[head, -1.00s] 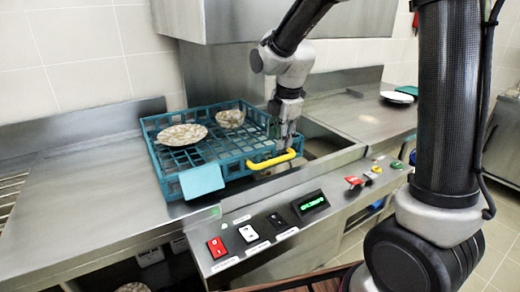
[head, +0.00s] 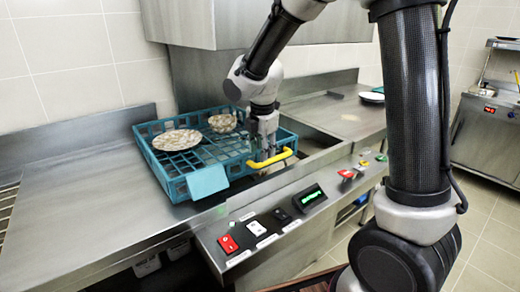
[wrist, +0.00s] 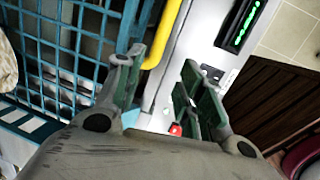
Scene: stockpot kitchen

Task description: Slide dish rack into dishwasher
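The blue dish rack (head: 212,181) sits on the steel counter at the front of the dishwasher opening, holding a patterned plate (head: 179,140) and a bowl (head: 222,123). Its yellow handle (head: 271,160) is on the right side, and it also shows in the wrist view (wrist: 167,30). My gripper (head: 262,150) points down at the rack's right side, by the handle. In the wrist view my gripper (wrist: 160,68) has its fingers apart, with nothing clearly between them. The handle's near end lies just beyond the left finger; contact cannot be told. The dishwasher hood (head: 235,22) is raised above the rack.
A control panel (head: 290,215) with switches and a green display runs along the front edge. A light blue cloth-like piece (head: 207,181) hangs on the rack's front corner. The counter at left (head: 80,205) is clear.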

